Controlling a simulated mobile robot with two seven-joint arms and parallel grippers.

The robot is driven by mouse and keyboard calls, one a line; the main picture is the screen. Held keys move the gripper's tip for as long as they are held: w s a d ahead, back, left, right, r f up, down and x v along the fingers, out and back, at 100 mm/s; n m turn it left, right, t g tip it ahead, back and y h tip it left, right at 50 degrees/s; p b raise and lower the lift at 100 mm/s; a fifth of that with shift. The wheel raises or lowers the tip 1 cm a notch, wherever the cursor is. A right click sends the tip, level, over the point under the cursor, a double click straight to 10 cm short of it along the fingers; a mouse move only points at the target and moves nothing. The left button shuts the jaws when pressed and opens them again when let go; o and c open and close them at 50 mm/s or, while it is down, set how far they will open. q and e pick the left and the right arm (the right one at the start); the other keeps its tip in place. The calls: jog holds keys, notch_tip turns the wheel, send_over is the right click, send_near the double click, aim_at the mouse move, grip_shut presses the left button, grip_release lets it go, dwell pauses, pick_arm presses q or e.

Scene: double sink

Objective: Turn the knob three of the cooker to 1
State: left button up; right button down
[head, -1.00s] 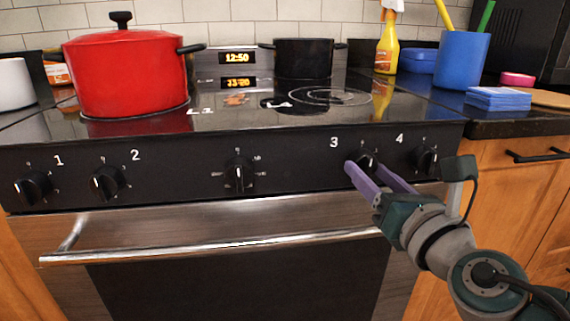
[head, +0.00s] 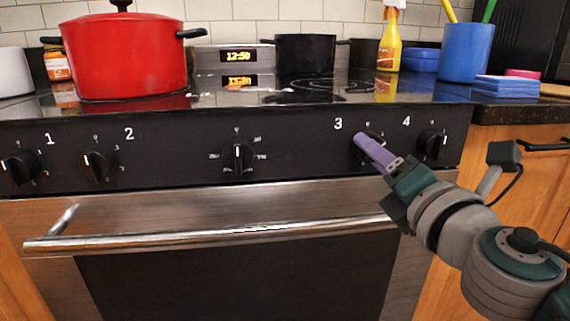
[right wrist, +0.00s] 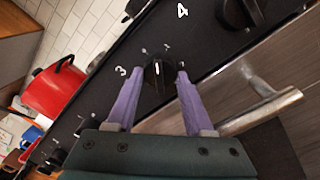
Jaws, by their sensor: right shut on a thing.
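The cooker's front panel (head: 190,160) carries a row of black knobs. Knob three (right wrist: 158,75) is below and right of the white "3"; in the head view it is mostly hidden behind a finger. My right gripper (head: 372,148) is at this knob, its purple fingers on either side of it. In the right wrist view the gripper (right wrist: 157,82) is shut on the knob, with the knob's white pointer line visible between the fingertips. The small dial marks are too blurred to read. My left gripper is not in view.
Knob four (head: 433,143) is close to the right of my gripper. The oven handle (head: 220,236) runs below the panel. A red pot (head: 125,60) and a black pot (head: 305,55) stand on the cooktop. A blue cup (head: 466,52) stands on the right counter.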

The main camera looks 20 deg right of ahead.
jog(key=m+b, duration=0.1)
jog(key=m, duration=0.3)
jog(key=shift+a+m+h+b, duration=0.1)
jog(key=shift+m+h+b, duration=0.2)
jog(key=shift+b, duration=0.1)
dwell(0.4)
jog(key=shift+c, duration=1.4)
grip_release()
